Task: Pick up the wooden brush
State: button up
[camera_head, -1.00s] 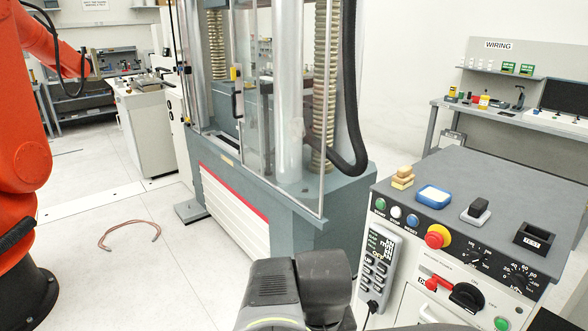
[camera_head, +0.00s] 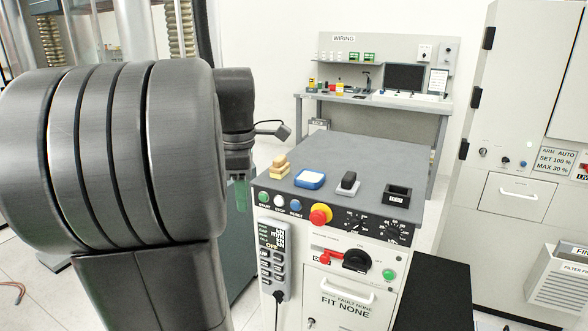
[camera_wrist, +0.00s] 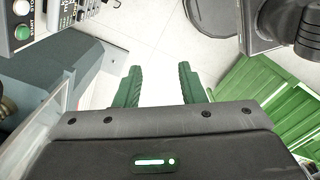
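The wooden brush (camera_head: 279,167) looks like a small tan wooden block with a paler top piece. The brush does not show in the wrist view.
A blue-and-white pad (camera_head: 310,179), a black block (camera_head: 348,182) and a black holder (camera_head: 397,195) stand on the console. A red knob (camera_head: 321,214) sticks out at its front. A bench (camera_head: 375,104) stands behind and a grey cabinet (camera_head: 520,120) at right.

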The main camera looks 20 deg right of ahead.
aim_at(281, 167)
jog(key=i+j+z, duration=0.1)
jog(key=i+z, duration=0.4)
jog(key=i+j+z, duration=0.25)
jog(key=i+z, duration=0.25)
jog(key=i+j, duration=0.5)
